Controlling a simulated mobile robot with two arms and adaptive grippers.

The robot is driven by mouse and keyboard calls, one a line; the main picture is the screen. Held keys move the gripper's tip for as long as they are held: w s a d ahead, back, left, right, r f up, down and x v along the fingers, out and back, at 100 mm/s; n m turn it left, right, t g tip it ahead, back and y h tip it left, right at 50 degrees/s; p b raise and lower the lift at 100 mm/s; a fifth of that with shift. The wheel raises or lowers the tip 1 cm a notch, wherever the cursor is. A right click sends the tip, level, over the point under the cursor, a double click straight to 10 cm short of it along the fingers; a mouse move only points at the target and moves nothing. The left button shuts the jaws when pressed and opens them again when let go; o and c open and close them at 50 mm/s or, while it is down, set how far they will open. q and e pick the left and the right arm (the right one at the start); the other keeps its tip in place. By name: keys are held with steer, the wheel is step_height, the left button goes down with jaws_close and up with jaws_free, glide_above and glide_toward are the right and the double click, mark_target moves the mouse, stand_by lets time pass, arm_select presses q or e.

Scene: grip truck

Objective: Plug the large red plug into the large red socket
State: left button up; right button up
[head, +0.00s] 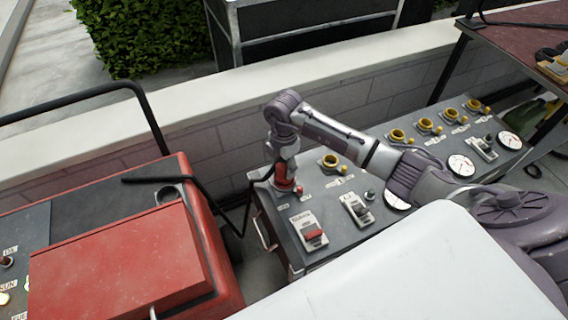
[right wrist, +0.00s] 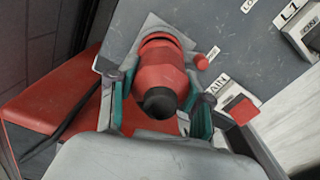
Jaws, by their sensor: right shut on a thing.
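The large red plug (right wrist: 160,72) has a red body and a black rear end, and fills the middle of the right wrist view. My right gripper (right wrist: 158,90) is shut on it, with a finger on each side. In the head view my right gripper (head: 284,172) points down at the left end of the grey control panel, and red shows at its tip. The plug's front end is at the large red socket (right wrist: 158,40), whose red rim and grey plate show just beyond it. I cannot tell how deep the plug sits. My left gripper is not in view.
The grey panel (head: 335,235) carries yellow sockets (head: 330,161), round gauges (head: 461,165) and a switch with a red lever (head: 313,235). A small red knob (right wrist: 202,62) is beside the plug. A red machine (head: 120,255) stands to the left, and a low wall (head: 220,115) runs behind.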

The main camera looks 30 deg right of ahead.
steer(key=shift+f+b, duration=0.4)
steer(key=shift+f, duration=0.3)
steer(key=o, duration=1.8)
steer(key=shift+r, duration=0.1)
steer(key=shift+r+p, duration=2.25)
steer(key=shift+r, duration=0.2)
steer(key=shift+f, duration=0.1)
